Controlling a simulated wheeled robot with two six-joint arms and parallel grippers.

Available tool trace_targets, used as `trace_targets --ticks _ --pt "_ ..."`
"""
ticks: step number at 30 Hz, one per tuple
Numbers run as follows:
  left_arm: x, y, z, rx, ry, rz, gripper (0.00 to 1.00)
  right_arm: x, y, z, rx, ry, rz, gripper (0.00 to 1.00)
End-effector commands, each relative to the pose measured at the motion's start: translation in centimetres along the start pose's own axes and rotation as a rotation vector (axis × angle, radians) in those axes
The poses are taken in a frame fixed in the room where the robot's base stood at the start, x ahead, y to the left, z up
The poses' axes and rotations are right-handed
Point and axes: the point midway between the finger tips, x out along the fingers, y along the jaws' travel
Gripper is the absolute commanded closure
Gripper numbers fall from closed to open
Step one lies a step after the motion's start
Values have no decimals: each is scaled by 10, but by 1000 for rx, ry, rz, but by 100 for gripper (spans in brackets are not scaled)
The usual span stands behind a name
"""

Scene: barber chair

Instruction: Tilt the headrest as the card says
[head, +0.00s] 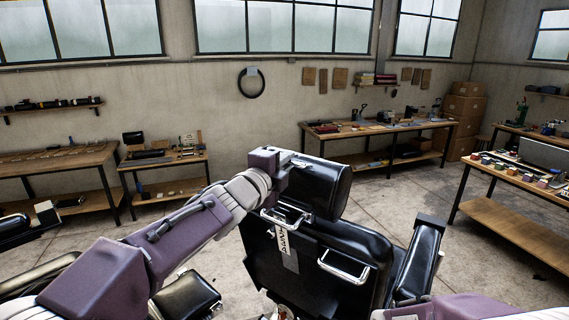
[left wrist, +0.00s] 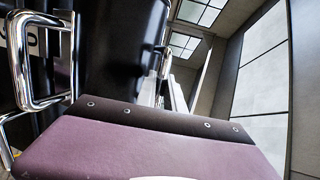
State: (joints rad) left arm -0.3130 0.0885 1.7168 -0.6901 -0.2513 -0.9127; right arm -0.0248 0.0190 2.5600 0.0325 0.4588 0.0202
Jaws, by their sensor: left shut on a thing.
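The black padded headrest (head: 325,187) sits at the top of the barber chair's backrest (head: 325,260), seen from behind. My left gripper (head: 288,160) is at the headrest's upper left edge and shut on it; its fingertips are mostly hidden. In the left wrist view, the black headrest (left wrist: 122,48) is close beyond my purple gripper body, with part of the card (left wrist: 30,38) at the left. My right gripper is out of view.
A chrome handle (head: 343,268) stands out from the chair back, and another chrome bar (left wrist: 22,75) is close in the left wrist view. A black armrest (head: 420,258) is at right. Workbenches (head: 385,128) line the walls; open floor (head: 400,195) lies between.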

Motion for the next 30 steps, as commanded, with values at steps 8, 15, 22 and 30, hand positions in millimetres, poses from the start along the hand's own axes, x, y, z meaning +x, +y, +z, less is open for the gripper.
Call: trace_targets --ticks 8,15,22,30 --pt "0 -4 -1 2 2 -7 100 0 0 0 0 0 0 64" --pt "0 -4 0 2 1 -7 66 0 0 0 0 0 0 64" --pt "0 -2 0 0 1 -3 66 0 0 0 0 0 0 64" --pt "-22 -1 0 0 -1 -6 66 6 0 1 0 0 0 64"
